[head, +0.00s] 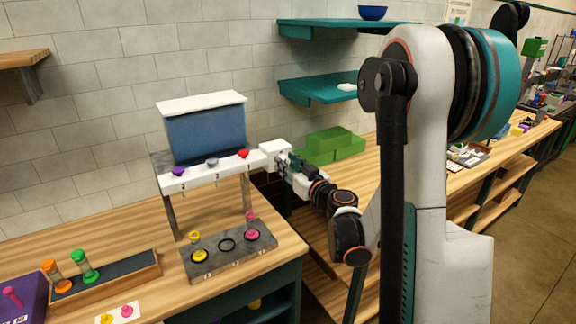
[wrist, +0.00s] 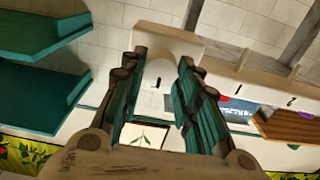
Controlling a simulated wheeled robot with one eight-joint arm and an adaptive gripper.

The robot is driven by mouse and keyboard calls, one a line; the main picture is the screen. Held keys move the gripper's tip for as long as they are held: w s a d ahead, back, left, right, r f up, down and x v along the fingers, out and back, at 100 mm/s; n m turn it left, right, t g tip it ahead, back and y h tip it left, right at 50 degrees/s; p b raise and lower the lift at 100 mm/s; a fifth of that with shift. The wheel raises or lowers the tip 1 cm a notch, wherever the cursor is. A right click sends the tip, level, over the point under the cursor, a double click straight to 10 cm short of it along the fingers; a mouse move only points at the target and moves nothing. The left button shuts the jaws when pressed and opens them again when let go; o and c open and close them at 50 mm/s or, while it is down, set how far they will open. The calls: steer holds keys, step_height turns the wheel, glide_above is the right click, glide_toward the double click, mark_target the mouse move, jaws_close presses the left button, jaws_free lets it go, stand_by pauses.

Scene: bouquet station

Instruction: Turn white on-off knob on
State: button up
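A white box (head: 272,149) sits at the right end of the dispenser's white front bar; it is at the top middle of the wrist view (wrist: 166,40). A white rounded knob (wrist: 159,74) stands out from it, between my fingers. My gripper (head: 290,163) is at the box, reaching in from the right. In the wrist view its two teal fingers (wrist: 162,62) are apart, one on each side of the knob. I cannot tell whether they touch it. The knob is hidden behind the gripper in the head view.
The dispenser bar carries a purple knob (head: 178,171), a grey-white knob (head: 212,162) and a red knob (head: 243,154). Below, a grey tray (head: 222,262) holds yellow and pink hourglass-shaped vessels.

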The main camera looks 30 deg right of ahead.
steer(key=shift+m, duration=0.3)
steer(key=shift+d+f+m+b, duration=0.1)
steer(key=shift+m+b, duration=1.5)
steer(key=shift+m, duration=2.7)
steer(key=shift+d+f+m+b, duration=0.1)
steer(key=shift+m+b, duration=1.5)
steer(key=shift+m, duration=2.7)
steer(key=o, duration=1.1)
steer(key=shift+c, duration=0.2)
